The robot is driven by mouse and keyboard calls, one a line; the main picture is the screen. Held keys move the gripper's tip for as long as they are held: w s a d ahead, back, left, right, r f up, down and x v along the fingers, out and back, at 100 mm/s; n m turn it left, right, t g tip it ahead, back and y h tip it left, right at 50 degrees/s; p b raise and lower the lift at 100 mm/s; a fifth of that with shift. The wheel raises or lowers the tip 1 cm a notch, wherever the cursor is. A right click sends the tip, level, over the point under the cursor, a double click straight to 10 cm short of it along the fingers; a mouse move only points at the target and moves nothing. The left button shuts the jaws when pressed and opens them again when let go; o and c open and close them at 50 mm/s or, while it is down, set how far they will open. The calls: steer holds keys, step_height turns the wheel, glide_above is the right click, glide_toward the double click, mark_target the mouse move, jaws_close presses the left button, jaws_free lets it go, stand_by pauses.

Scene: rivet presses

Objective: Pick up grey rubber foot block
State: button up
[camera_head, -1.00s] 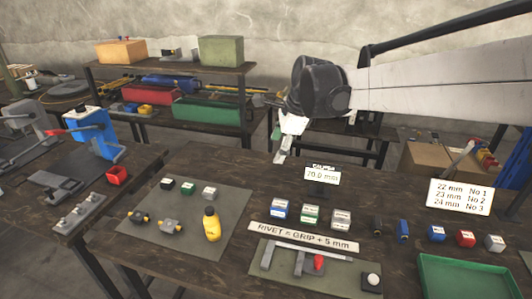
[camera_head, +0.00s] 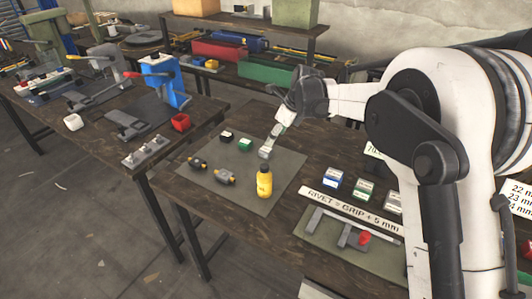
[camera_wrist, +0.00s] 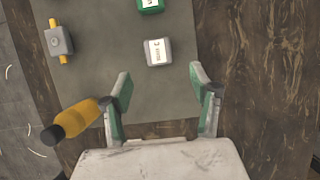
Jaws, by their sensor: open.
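The grey block (camera_wrist: 158,52) with a white labelled top lies on the dark mat (camera_wrist: 100,20) in the wrist view; its label is too small to read. My gripper (camera_wrist: 162,88) is open and empty, with the block just beyond its fingertips and roughly between their lines.
A yellow bottle (camera_head: 264,182) stands on the mat close to my left finger in the wrist view. Labelled boxes (camera_head: 333,180), a rivet sign (camera_head: 350,212) and a gauge fixture (camera_head: 350,232) lie to the right.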

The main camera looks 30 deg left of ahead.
mark_target(266, 149)
steer(key=x, duration=0.3)
steer(key=shift+a+f, duration=0.15)
steer(key=shift+f, duration=0.2)
steer(key=shift+a+x, duration=0.25)
steer(key=shift+x, duration=2.45)
steer(key=shift+s+r, duration=0.15)
steer(key=c, duration=1.2)
steer(key=shift+c, duration=0.2)
steer(key=shift+r, duration=0.15)
